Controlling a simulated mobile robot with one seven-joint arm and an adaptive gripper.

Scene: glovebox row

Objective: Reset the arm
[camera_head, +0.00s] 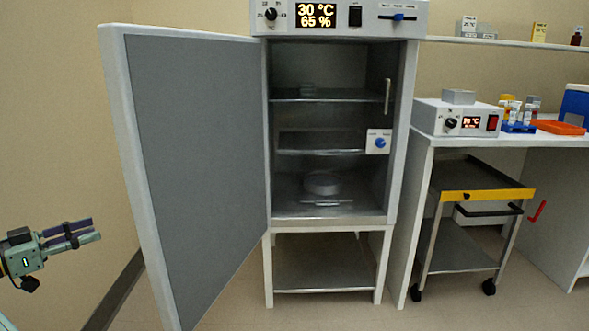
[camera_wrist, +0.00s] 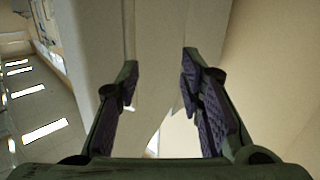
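My gripper (camera_head: 84,237) is at the far left of the head view, left of the open cabinet door and pointing right towards it. In the wrist view my gripper (camera_wrist: 158,85) has its two dark padded fingers well apart with nothing between them. A pale upright surface lies ahead of the fingers. The cabinet door (camera_head: 195,150) is swung wide open to the left, its grey inner face showing. My gripper appears apart from the door.
The open cabinet (camera_head: 398,150) has shelves with a small dish (camera_head: 322,183) on the lowest. A bench (camera_head: 415,185) with a heater box (camera_head: 460,119) and tube racks stands at right, a wheeled cart (camera_head: 480,190) beneath it. The floor in front is clear.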

